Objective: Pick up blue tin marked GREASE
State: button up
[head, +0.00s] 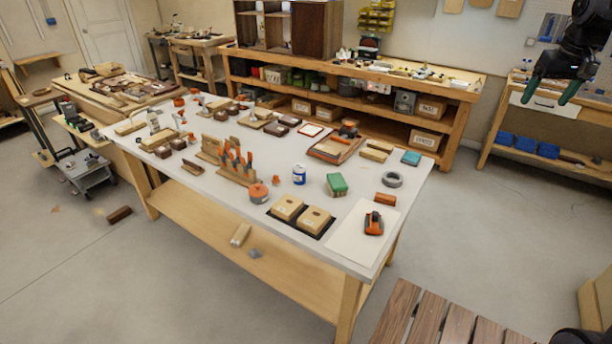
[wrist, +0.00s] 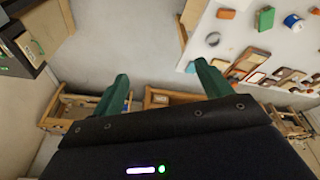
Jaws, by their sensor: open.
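A small blue and white tin (head: 299,174) stands upright on the white-topped workbench (head: 340,262), right of the rack of orange-handled tools. Its lettering is too small to read. It also appears as a blue and white round shape near the top right of the wrist view (wrist: 292,21). My gripper (head: 548,92) is raised at the upper right of the head view, far from the tin and off the bench's right side. Its green fingers are apart and nothing is between them, as the wrist view also shows (wrist: 161,76).
The tool rack (head: 232,165) stands left of the tin, a round orange-lidded container (head: 259,193) to its front left. A green box (head: 337,185) is to its right, two wooden boxes (head: 301,214) in front.

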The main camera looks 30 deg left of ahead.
jog(key=w+a+f+n+g, duration=0.15)
jog(key=w+a, duration=0.25)
jog(key=a, duration=0.5)
jog(key=w+a+f+n, duration=0.2)
jog(key=w+a+f, duration=0.15)
jog(key=a, duration=0.65)
jog(key=w+a+f+n, duration=0.15)
jog(key=w+a, duration=0.25)
jog(key=a, duration=0.5)
jog(key=n+g+h, duration=0.1)
jog(key=n+g, duration=0.1)
jog(key=n, duration=0.4)
send_over(300, 166)
jog(key=shift+t, duration=0.25)
jog(key=f, duration=3.1)
jog(key=shift+w+f, duration=0.2)
jog(key=shift+f, duration=0.1)
jog(key=shift+s+a+f, duration=0.1)
jog(key=shift+s+f, duration=0.1)
jog(key=shift+f, duration=0.35)
notch_tip(300, 166, down, 5)
jog(key=shift+r, duration=0.1)
jog(key=shift+s+f, duration=0.15)
jog(key=shift+f, duration=1.2)
jog(key=shift+s+f, duration=0.15)
jog(key=shift+f, duration=1.15)
jog(key=c, duration=1.2)
